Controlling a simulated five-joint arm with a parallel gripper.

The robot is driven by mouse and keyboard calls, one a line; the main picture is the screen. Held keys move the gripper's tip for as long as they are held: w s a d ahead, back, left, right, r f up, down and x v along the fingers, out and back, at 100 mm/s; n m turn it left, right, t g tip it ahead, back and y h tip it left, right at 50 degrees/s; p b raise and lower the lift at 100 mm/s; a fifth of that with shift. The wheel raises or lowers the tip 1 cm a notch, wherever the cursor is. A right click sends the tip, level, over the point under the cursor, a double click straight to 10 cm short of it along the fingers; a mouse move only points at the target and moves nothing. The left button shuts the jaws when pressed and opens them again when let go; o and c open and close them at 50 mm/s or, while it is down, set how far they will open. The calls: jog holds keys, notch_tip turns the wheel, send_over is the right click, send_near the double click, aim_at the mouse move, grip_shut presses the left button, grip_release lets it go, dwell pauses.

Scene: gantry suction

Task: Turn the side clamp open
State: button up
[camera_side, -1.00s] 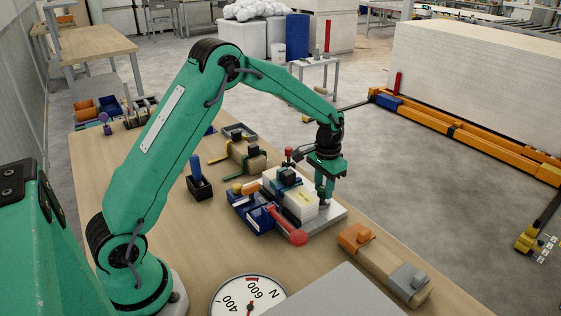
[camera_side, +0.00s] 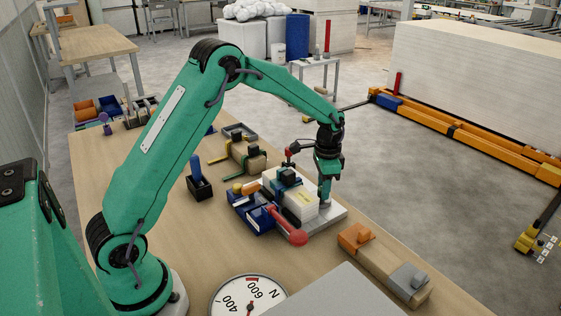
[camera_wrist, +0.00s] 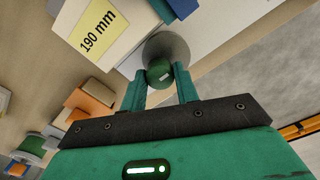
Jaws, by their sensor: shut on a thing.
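My gripper (camera_side: 325,194) points down at the right side of a white block (camera_side: 302,205) on a light base plate. In the wrist view my gripper (camera_wrist: 160,84) is shut on a green knob (camera_wrist: 159,73), one finger on each side of it. A grey round disc (camera_wrist: 168,46) shows behind the knob. The knob sits beside the white block (camera_wrist: 130,18), which bears a yellow "190 mm" label (camera_wrist: 97,31). I take the knob to be the side clamp's. In the side view the fingers hide it.
A blue device with a red handle (camera_side: 291,236) lies left of the block. A red-tipped lever (camera_side: 290,152) stands behind it. An orange and grey clamped wooden piece (camera_side: 385,265) lies front right. A round dial (camera_side: 249,298) is at the front. The table edge is close on the right.

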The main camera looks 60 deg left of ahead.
jog(key=shift+a, duration=0.15)
jog(key=o, duration=0.7)
jog(key=shift+r, duration=0.1)
notch_tip(320, 180, up, 7)
jog(key=shift+r, duration=0.3)
